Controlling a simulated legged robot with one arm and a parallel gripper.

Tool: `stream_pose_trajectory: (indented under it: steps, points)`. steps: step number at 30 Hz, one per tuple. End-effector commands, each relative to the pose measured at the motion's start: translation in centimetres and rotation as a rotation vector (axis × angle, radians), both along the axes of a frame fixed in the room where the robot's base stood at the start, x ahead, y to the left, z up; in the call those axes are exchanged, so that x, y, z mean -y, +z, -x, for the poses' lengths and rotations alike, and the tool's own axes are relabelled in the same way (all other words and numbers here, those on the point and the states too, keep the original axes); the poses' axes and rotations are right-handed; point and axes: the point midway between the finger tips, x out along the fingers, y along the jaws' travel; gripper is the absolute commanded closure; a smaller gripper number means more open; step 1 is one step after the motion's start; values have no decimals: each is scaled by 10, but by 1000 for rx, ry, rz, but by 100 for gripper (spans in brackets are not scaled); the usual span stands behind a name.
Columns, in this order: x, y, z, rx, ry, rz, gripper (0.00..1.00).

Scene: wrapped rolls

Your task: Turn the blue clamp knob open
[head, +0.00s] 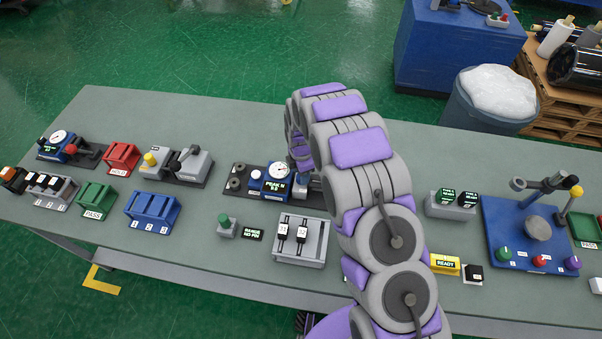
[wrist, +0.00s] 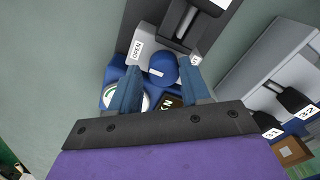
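The blue clamp knob (wrist: 163,70) shows in the wrist view as a round blue cap on a clamp block, with a white OPEN label (wrist: 137,52) to its left. My gripper (wrist: 159,64) is open, with one finger on each side of the knob. Gaps show between the fingers and the knob, so no grip on it is visible. In the head view the tester (head: 276,183) with a dial and a PEAK N display stands on a dark base. My arm hides the knob and most of my gripper there.
A grey two-slider block (head: 300,240) stands in front of the tester. A blue three-slot rack (head: 152,212) and a grey press (head: 178,163) are to the left. A blue board with knobs (head: 520,225) is at right. The bench (head: 120,255) has clear strips at its front and back.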

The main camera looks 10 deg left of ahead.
Motion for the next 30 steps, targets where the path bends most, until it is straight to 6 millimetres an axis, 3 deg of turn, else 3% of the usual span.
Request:
stream_pose_trajectory:
  steps: [6, 17, 20, 30]
  points:
    - [1, 0, 1, -2, -1, 0, 37]
    - [1, 7, 2, -6, -1, 2, 37]
    - [1, 22, 3, -6, -1, 2, 37]
    - [0, 99, 0, 2, -2, -3, 37]
